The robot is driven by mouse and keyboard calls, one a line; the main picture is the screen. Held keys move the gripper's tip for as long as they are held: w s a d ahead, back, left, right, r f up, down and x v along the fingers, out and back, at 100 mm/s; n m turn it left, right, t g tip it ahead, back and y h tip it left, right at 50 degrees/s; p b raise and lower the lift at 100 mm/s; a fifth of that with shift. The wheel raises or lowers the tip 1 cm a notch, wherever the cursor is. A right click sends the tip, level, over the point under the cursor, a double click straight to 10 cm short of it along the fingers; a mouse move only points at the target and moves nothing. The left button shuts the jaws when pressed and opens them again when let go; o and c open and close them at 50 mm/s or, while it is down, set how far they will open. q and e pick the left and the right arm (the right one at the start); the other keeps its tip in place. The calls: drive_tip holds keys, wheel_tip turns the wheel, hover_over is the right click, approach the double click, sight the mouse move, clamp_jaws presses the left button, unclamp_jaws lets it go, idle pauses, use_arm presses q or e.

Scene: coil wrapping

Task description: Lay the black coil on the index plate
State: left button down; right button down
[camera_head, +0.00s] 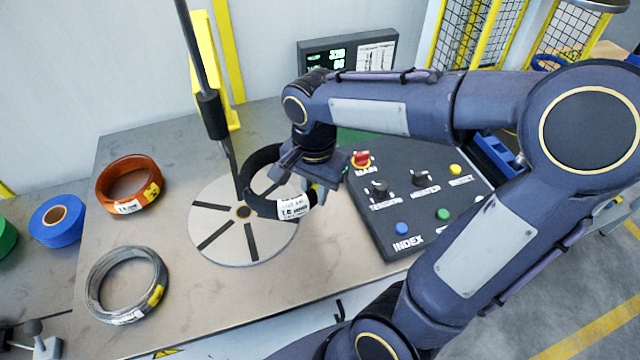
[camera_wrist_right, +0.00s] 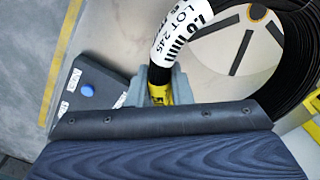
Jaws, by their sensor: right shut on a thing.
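The black coil (camera_head: 262,207) has a white printed label and is in my right gripper (camera_head: 318,185), which is shut on its right side. The coil hangs over the round grey index plate (camera_head: 222,247), which has dark radial slots and a brown centre. In the right wrist view the coil (camera_wrist_right: 262,88) rises from between the fingers (camera_wrist_right: 160,92), and part of the index plate (camera_wrist_right: 213,48) shows behind it. Whether the coil touches the plate I cannot tell. My arm and gripper hide part of the coil's right side. My left gripper is not in view.
An orange coil (camera_head: 108,180) and a grey wire coil (camera_head: 92,290) lie on the metal table (camera_head: 190,318) left of the plate. A control panel (camera_head: 375,225) with knobs and buttons stands to the right. A dark vertical rod (camera_head: 211,115) comes down behind the plate.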

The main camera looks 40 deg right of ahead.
drive_tip(key=w+a+f, duration=0.2)
drive_tip(key=w+a, duration=0.2)
drive_tip(key=p, duration=0.1)
hover_over(269, 226)
drive_tip(key=f, duration=0.5)
drive_tip(key=shift+d+f, duration=0.2)
drive_tip(key=shift+f, duration=0.15)
drive_tip(key=shift+w+a+f, duration=0.1)
drive_tip(key=shift+f, duration=1.75)
drive_tip(key=shift+f, duration=0.15)
drive_tip(key=c, duration=1.3)
unclamp_jaws()
